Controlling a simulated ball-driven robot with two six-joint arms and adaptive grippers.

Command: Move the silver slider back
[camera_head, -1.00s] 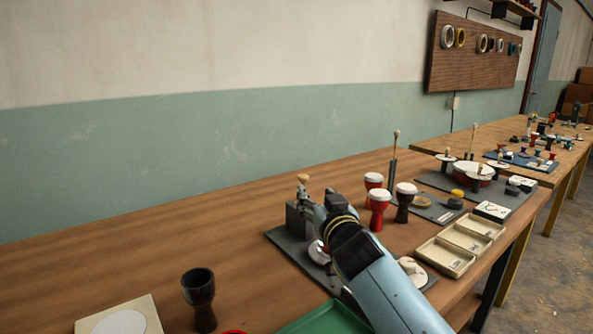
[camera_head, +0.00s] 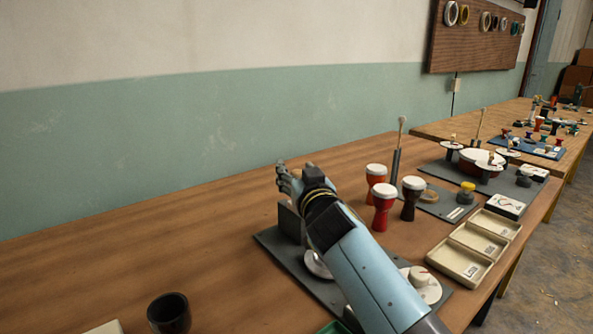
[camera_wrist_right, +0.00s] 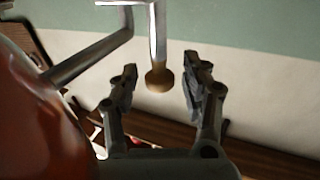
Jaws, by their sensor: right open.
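In the head view my right gripper (camera_head: 287,178) is at the grey upright block (camera_head: 291,220) on the dark base plate (camera_head: 285,260). In the right wrist view, a silver rod (camera_wrist_right: 157,30) ends in a brown knob (camera_wrist_right: 159,77). The knob appears between the two spread fingers of my right gripper (camera_wrist_right: 160,85), with a visible gap on each side. I cannot tell for sure whether this rod is the silver slider's handle. The gripper and arm hide part of the plate in the head view. My left gripper is not in view.
Red drums (camera_head: 383,208) and a dark drum (camera_head: 410,200) stand right of my arm. A white dial (camera_head: 420,283) is on the plate's right end. A compartment tray (camera_head: 473,248) lies farther right. A dark cup (camera_head: 169,314) stands at front left; the table behind it is clear.

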